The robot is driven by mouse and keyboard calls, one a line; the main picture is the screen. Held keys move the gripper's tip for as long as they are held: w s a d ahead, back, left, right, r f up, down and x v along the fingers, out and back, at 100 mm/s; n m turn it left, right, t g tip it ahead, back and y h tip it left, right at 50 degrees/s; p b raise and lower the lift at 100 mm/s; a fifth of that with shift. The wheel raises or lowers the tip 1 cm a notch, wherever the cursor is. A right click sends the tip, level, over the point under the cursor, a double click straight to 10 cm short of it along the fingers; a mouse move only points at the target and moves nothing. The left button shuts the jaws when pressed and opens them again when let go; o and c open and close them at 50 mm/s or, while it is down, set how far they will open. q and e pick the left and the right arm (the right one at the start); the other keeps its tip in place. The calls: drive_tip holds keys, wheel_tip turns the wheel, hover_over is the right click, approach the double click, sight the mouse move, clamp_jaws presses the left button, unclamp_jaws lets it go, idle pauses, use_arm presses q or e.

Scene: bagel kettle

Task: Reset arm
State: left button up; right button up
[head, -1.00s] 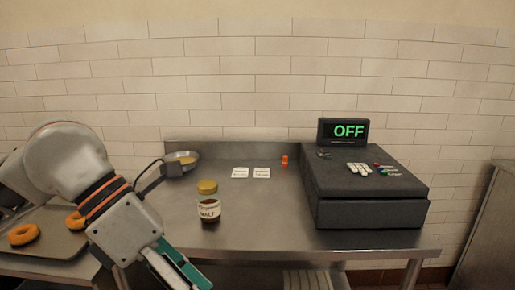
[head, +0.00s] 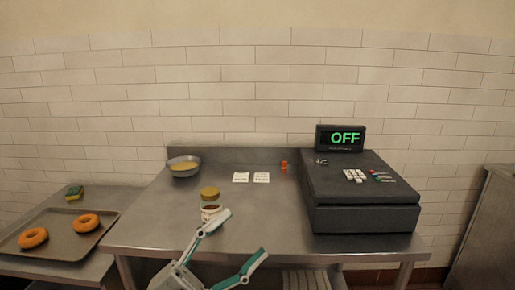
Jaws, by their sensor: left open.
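My left gripper (head: 245,232) is at the bottom centre of the head view, in front of the metal table. Its two teal-and-grey fingers are spread apart, with nothing between them. My right gripper is not in view.
A steel bowl (head: 184,166) stands at the back left of the table (head: 150,222). Two white cards and an orange item (head: 284,167) lie near the middle. A dark cash register (head: 360,190) reading OFF stands right. A tray (head: 60,252) with two bagels is left.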

use_arm(q)
drive_tip(key=w+a+f+n+t+y, duration=0.1)
drive_tip(key=a+f+n+t+y, duration=0.15)
drive_tip(key=f+n+y, duration=0.35)
drive_tip(key=a+f+n+t+y+p, duration=0.1)
drive_tip(key=a+f+n+y, duration=0.2)
drive_tip(key=f, duration=0.5)
drive_tip(key=w+a+f+n+t+y, duration=0.1)
drive_tip(key=a+f+n+t+y, duration=0.15)
drive_tip(key=f+n+y, duration=0.35)
drive_tip(key=s+a+f+n+g+y, duration=0.1)
drive_tip(key=s+a+f+g, duration=0.3)
drive_tip(key=s+f, duration=0.4)
drive_tip(key=s+a+f+n+g+y+p, duration=0.1)
drive_tip(key=s+a+f+n+g+y, duration=0.1)
drive_tip(key=s+f, duration=0.7)
wheel_tip(320, 180, down, 7)
drive_tip(key=shift+s+a+f+n+g+y, duration=0.2)
drive_tip(key=shift+a+n+g+y, duration=0.1)
drive_tip(key=shift+a+n+g, duration=0.8)
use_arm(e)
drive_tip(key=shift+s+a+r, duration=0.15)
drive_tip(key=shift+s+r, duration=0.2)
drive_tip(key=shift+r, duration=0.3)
use_arm(q)
drive_tip(key=shift+a+t, duration=0.15)
drive_tip(key=shift+t, duration=0.15)
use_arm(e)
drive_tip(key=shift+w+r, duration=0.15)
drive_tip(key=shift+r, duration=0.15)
